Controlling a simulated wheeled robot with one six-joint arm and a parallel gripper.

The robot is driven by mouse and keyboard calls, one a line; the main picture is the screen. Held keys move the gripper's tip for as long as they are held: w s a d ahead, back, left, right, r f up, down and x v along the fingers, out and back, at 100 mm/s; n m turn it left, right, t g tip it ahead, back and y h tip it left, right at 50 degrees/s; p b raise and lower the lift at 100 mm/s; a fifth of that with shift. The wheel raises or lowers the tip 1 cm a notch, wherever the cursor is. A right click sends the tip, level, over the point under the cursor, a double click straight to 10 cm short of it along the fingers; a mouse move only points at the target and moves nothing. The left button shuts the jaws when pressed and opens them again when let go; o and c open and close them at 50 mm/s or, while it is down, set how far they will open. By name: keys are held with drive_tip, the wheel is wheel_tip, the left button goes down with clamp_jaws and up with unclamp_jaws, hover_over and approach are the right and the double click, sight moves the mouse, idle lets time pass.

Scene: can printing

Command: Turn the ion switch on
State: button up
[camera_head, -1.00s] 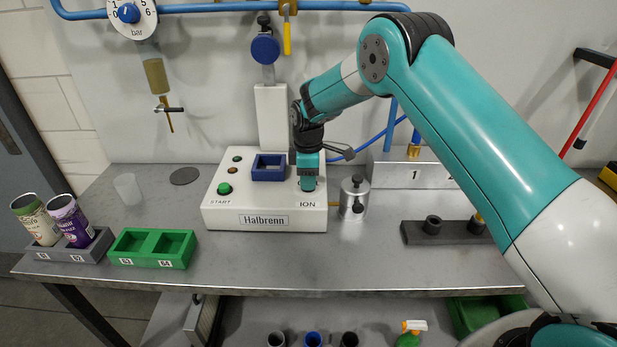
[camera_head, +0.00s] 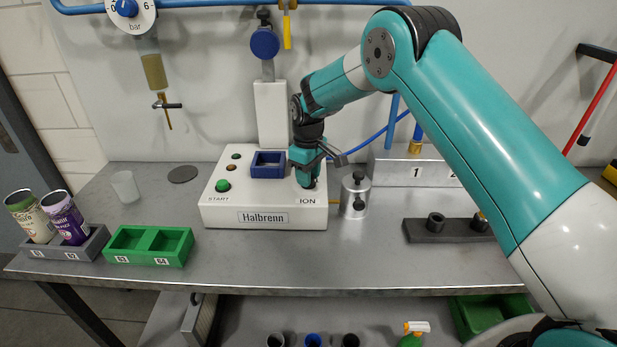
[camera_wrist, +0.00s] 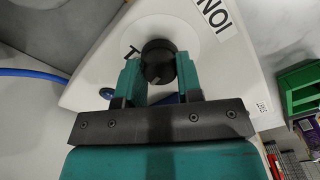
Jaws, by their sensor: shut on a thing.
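The ion switch (camera_wrist: 158,62) is a black round knob on a white disc beside the ION label. It sits on top of the white Halbrenn machine (camera_head: 225,215), at its right side. In the wrist view my gripper (camera_wrist: 158,72) has its two teal fingers on either side of the knob, shut on it. In the head view my gripper (camera_head: 308,178) is over the ION spot and mostly hides the knob. A light mark shows on the knob's top in the wrist view. The green START button (camera_head: 223,186) is at the machine's left.
A blue square holder (camera_head: 268,172) sits on the machine just left of my gripper. A metal cylinder (camera_head: 355,208) stands close to the machine's right side. Cans in a grey rack (camera_head: 90,246) and an empty green rack (camera_head: 125,258) are at the left.

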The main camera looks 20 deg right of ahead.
drive_tip(key=m+b, duration=0.1)
drive_tip(key=m, duration=0.4)
drive_tip(key=shift+m, duration=0.4)
drive_tip(key=m, duration=0.5)
drive_tip(key=shift+m+b, duration=0.3)
drive_tip(key=o, duration=0.9)
drive_tip(key=shift+r+b, duration=1.3)
drive_tip(key=shift+r, duration=7.45)
